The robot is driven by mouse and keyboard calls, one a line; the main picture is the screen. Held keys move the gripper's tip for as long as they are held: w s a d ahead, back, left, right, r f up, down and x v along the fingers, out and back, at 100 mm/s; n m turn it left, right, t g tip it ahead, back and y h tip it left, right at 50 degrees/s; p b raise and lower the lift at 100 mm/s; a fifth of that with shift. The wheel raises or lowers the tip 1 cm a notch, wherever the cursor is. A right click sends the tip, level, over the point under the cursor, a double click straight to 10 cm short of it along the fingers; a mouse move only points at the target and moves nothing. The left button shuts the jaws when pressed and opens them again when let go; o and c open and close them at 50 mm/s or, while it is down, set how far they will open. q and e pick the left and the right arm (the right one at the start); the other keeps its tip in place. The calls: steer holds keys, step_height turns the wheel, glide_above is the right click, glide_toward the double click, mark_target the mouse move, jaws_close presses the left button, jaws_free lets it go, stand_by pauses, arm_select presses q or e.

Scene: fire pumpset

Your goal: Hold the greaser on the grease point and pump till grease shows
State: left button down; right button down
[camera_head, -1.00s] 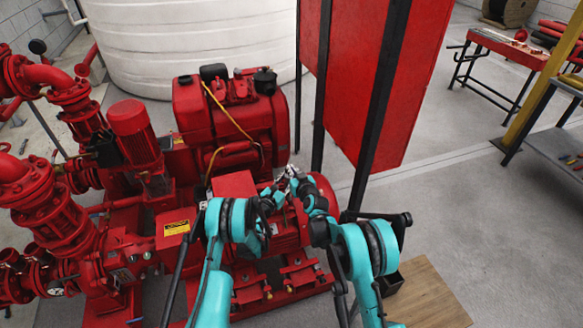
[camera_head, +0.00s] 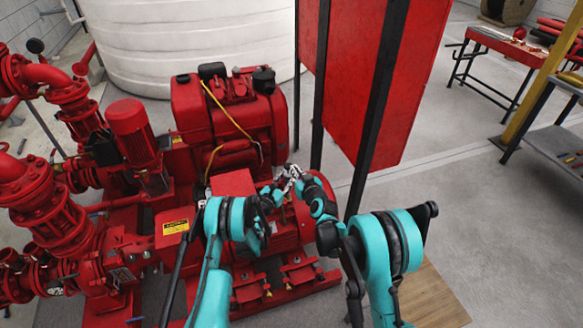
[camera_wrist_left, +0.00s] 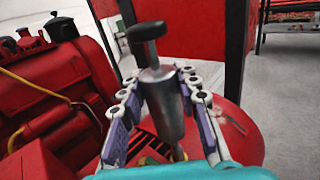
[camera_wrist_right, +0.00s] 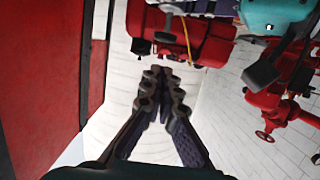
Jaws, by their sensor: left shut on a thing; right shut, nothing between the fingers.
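My left gripper (camera_wrist_left: 163,108) is shut around the greaser (camera_wrist_left: 161,92), a grey metal cylinder with a black knob on top. In the left wrist view the greaser stands nearly upright, over a red rounded housing of the pumpset (camera_wrist_left: 238,140). Its lower end and the grease point are hidden, so contact between them cannot be told. No grease is seen. My right gripper (camera_head: 293,174) is close to the left one above the pumpset; its fingers are together and empty in the right wrist view (camera_wrist_right: 161,75).
The red engine (camera_head: 225,115) stands behind the grippers, with a yellow cable on it. A black-framed red panel (camera_head: 405,80) rises at the right. Red pipes and a pump (camera_head: 60,210) fill the left. Open floor lies to the right, before a workbench (camera_head: 555,145).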

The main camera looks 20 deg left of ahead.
mark_target(288, 165)
steer(key=v, duration=0.3)
steer(key=shift+s+d+r, duration=0.15)
steer(key=shift+s+d, duration=0.1)
steer(key=shift+s, duration=0.05)
stand_by(0.6)
arm_select(q)
steer(key=c, duration=1)
jaws_free()
step_height(288, 165, up, 10)
steer(key=shift+r, duration=0.1)
